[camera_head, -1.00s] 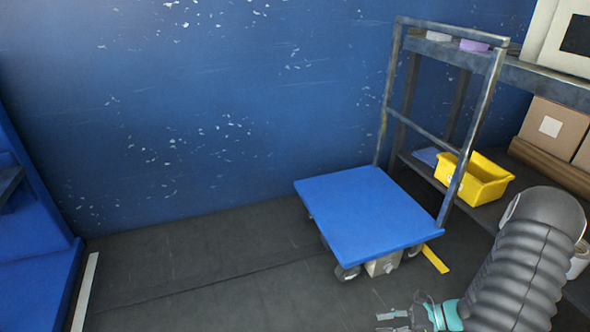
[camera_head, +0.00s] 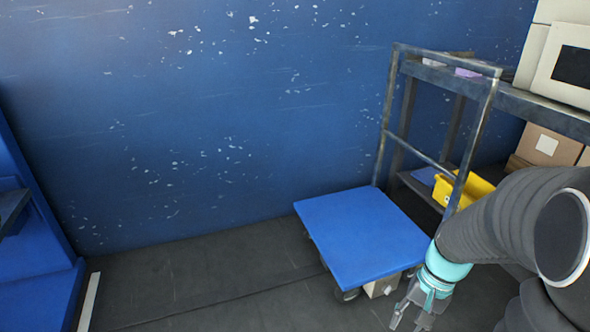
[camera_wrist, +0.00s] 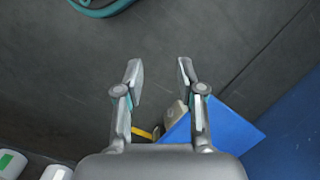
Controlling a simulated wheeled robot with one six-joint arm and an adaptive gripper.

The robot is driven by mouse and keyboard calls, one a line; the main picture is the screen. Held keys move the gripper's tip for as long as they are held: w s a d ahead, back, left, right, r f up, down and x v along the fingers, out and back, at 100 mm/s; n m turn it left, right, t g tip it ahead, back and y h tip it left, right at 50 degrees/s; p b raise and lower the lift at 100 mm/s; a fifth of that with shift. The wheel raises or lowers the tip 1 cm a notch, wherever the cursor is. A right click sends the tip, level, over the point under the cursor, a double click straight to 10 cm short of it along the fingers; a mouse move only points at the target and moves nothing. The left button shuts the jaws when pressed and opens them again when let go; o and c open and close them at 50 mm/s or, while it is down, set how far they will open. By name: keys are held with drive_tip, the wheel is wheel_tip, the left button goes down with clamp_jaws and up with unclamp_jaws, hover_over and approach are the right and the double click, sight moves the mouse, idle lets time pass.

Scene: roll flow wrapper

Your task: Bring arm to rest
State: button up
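My gripper (camera_head: 411,312) hangs at the lower right of the head view, pointing down, just in front of the blue cart's near right corner. In the wrist view my gripper (camera_wrist: 158,75) shows two fingers spread well apart with nothing between them but dark floor. It is open and empty. My dark ribbed arm with its teal wrist fills the lower right of the head view and hides part of the shelving behind it.
A blue platform cart (camera_head: 358,235) with a metal handle frame stands by the blue wall (camera_head: 200,110). A small box (camera_head: 383,285) is beneath it. Shelving (camera_head: 540,108) on the right holds a yellow bin (camera_head: 446,188) and cardboard boxes (camera_head: 548,146). The floor (camera_head: 200,285) at left is clear.

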drive_tip(key=s+a+r+n+t+h+p, duration=0.1)
drive_tip(key=s+a+r+n+t+p, duration=0.1)
drive_tip(key=r, duration=0.8)
drive_tip(key=s+a+r+n+t+h+p, duration=0.1)
drive_tip(key=s+a+r+n+t+p, duration=0.1)
drive_tip(key=r, duration=0.9)
drive_tip(key=s+a+n+t, duration=0.1)
drive_tip(key=a+n+t, duration=0.1)
drive_tip(key=a, duration=0.1)
drive_tip(key=shift+s+a+t+h, duration=0.3)
drive_tip(key=shift+t, duration=0.1)
